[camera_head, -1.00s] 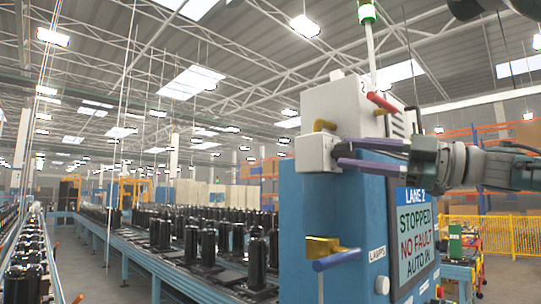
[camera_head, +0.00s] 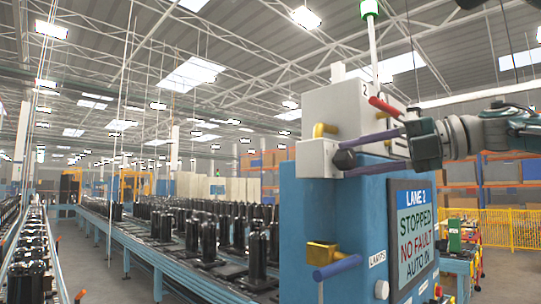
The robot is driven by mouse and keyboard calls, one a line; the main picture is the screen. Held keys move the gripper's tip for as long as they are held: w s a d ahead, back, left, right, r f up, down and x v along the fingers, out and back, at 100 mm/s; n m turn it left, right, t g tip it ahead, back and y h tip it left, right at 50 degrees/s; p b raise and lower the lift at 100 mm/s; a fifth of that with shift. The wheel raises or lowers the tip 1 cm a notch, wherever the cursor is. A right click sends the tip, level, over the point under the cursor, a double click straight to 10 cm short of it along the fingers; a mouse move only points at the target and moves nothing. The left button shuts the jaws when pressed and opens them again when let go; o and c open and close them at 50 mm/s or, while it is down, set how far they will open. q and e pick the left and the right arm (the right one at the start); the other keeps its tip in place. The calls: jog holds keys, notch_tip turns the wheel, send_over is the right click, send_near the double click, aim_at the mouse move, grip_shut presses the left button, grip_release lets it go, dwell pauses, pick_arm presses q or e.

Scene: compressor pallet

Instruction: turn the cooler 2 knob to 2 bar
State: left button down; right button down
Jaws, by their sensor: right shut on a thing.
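The cooler 2 knob (camera_head: 345,159) is a small dark knob on the right face of a white box (camera_head: 317,158), at the top of the blue cabinet. My right gripper (camera_head: 354,156) reaches in from the right. Its two purple fingers lie above and below the knob and are shut on it. The fingers partly cover the knob, and no pointer, scale or pressure reading is legible. My left gripper is not in view.
A red lever (camera_head: 384,106) sits just above my right fingers. Below are a yellow valve with a blue handle (camera_head: 337,267) and a screen (camera_head: 412,232) reading LANE 2, STOPPED, NO FAULT. A conveyor (camera_head: 150,262) with black compressors runs left.

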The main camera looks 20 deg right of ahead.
jog(key=shift+r+n+h, duration=0.1)
jog(key=shift+n+h, duration=0.2)
jog(key=shift+n, duration=0.4)
jog(key=shift+a, duration=0.1)
jog(key=shift+c, duration=1.8)
grip_release()
